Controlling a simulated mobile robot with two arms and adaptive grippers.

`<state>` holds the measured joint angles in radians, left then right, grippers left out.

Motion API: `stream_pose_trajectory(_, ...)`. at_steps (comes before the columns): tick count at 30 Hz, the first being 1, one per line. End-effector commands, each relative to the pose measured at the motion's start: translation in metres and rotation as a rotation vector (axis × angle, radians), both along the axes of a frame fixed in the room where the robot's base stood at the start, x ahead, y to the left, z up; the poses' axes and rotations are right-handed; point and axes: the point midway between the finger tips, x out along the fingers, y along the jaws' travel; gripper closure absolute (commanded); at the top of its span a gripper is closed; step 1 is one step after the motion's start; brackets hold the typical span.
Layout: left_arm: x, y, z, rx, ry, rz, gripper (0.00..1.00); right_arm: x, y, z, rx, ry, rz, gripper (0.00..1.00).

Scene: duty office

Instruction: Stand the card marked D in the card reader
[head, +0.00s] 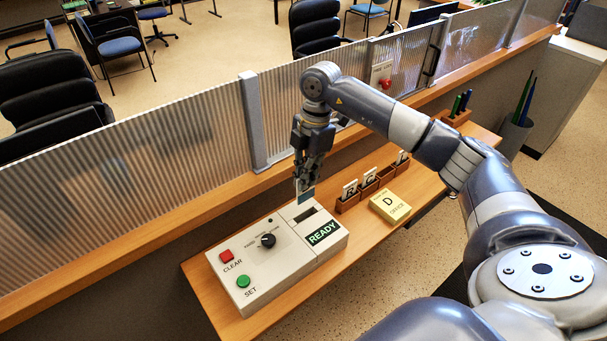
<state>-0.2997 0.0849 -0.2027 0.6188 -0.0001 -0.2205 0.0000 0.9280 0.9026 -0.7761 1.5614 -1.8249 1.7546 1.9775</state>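My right gripper (307,178) points down and is shut on a card (306,196), pale with a blue-grey part. Its letter cannot be read from here. The card is upright over the back part of the card reader (270,256), close to the dark slot (304,215) in its top; I cannot tell whether it touches. The reader is a pale box with a READY display (323,232), a black knob (268,240), a red CLEAR button (226,256) and a green SET button (243,282). My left gripper is not in view.
A wooden rack (347,206) holds several cards, two marked R (350,188) and apparently C (370,176); one compartment looks empty. A yellow note block (390,206) reads D, OFFICE. A ribbed glass screen (130,185) stands behind the wooden shelf (200,268). A pen block (457,117) is farther right.

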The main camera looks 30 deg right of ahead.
Motion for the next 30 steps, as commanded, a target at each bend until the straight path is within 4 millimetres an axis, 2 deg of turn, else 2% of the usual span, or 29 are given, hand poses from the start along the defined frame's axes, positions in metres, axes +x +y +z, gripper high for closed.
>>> stream_pose_trajectory(3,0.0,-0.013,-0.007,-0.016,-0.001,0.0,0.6,0.0,0.0,-0.008,0.0,0.0,0.0,1.0)
stream_pose_trajectory(6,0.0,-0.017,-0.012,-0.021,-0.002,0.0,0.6,0.0,0.0,-0.015,0.001,0.0,0.001,1.0)
stream_pose_trajectory(18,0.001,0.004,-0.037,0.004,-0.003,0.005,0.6,0.0,0.001,-0.047,0.001,0.001,0.001,1.0)
stream_pose_trajectory(30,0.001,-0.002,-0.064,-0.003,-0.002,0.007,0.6,0.0,0.0,-0.079,0.001,0.0,0.0,1.0)
